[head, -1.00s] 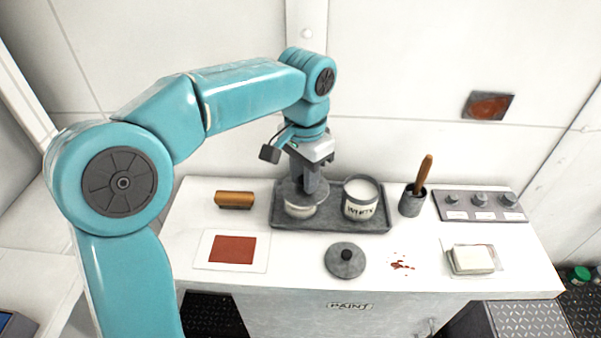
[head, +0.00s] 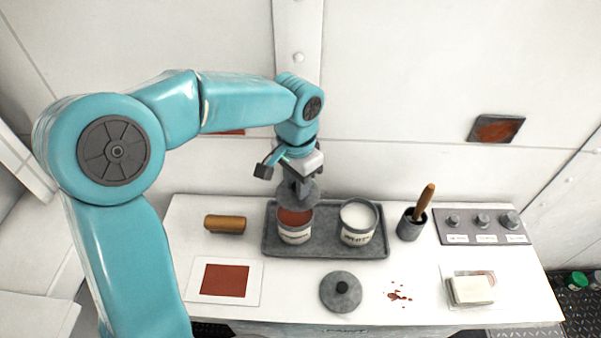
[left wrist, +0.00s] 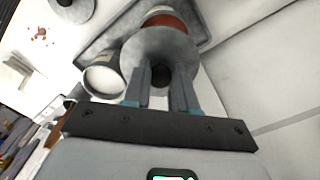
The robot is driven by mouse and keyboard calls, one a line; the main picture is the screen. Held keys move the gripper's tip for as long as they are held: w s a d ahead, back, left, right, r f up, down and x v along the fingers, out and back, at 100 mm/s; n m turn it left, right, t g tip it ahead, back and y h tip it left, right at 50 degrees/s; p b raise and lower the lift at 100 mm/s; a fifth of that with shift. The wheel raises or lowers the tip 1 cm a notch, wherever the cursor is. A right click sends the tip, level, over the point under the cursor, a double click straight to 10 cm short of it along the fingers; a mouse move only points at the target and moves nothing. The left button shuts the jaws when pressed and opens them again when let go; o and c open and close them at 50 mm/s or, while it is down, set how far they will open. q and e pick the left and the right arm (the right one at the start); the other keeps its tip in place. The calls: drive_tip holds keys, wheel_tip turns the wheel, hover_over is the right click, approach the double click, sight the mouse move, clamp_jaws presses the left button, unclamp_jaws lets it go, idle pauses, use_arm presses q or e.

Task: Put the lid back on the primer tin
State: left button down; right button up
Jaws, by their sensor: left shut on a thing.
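The primer tin (head: 295,232) stands open on the left part of the grey tray (head: 327,250), with red-brown paint showing inside. My left gripper (head: 301,180) is above it, shut on the knob of a grey round lid (head: 305,197). The lid hangs tilted over the back of the tin, apart from its rim as far as I can tell. In the left wrist view the lid (left wrist: 148,48) sits between my fingers by its dark knob (left wrist: 160,76) and partly hides the primer tin (left wrist: 165,20). My right gripper is not in view.
An open white paint tin (head: 358,222) stands beside the primer tin on the tray. Another grey lid (head: 341,297) lies in front. A brush pot (head: 410,226), knob panel (head: 482,228), sponge (head: 470,290), brown block (head: 225,224) and red swatch card (head: 225,280) surround the tray.

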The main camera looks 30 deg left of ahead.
sight(294, 193)
use_arm(q)
drive_tip(key=shift+a+r+p, duration=0.1)
drive_tip(key=shift+r+p, duration=0.25)
drive_tip(key=shift+a+r, duration=0.1)
drive_tip(key=shift+a, duration=0.05)
drive_tip(key=shift+s+a, duration=0.15)
drive_tip(key=shift+s+f, duration=0.1)
drive_tip(key=shift+f, duration=0.1)
drive_tip(key=shift+f+b, duration=0.4)
drive_tip(key=shift+f, duration=0.15)
wheel_tip(294, 193, down, 4)
drive_tip(key=b, duration=0.3)
drive_tip(key=shift+s+r, duration=0.1)
drive_tip(key=shift+r, duration=0.1)
drive_tip(key=shift+w+f+b, duration=0.2)
drive_tip(key=shift+f+b, duration=0.25)
drive_tip(key=shift+f, duration=0.3)
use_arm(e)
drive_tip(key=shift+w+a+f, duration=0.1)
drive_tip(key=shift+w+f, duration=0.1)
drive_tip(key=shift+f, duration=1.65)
use_arm(q)
drive_tip(key=shift+f, duration=0.1)
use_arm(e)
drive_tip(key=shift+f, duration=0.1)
